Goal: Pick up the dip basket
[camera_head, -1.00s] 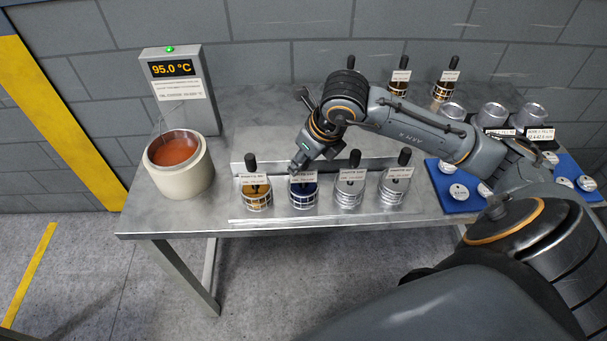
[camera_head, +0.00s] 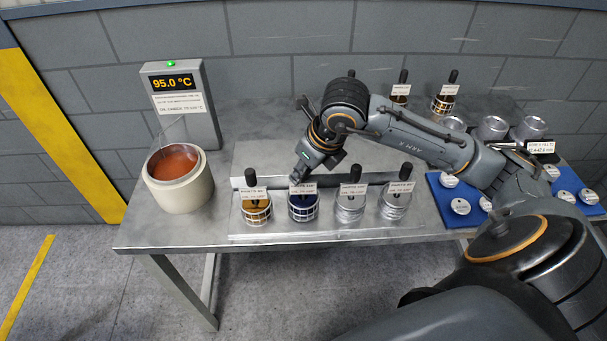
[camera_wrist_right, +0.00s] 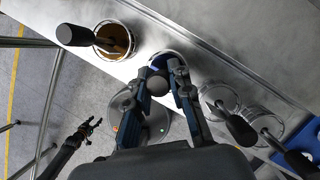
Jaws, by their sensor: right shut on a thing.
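Several small dip baskets with black upright handles stand in a row on the steel table. From left they are a gold one (camera_head: 257,213), a blue one (camera_head: 303,210) and two silver ones (camera_head: 349,212). My right gripper (camera_head: 298,178) reaches down over the blue basket and hides its handle in the head view. In the right wrist view my right gripper (camera_wrist_right: 164,78) is shut on this handle (camera_wrist_right: 158,86), with the basket's round rim partly hidden behind the fingers. My left gripper (camera_wrist_right: 90,127) shows small in the wrist view, apart from the baskets, its fingers looking spread.
A pale pot (camera_head: 180,194) of red-brown liquid stands at the left, before a display box (camera_head: 180,105) reading 95.0 °C. More black-handled baskets (camera_head: 443,103) stand at the back.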

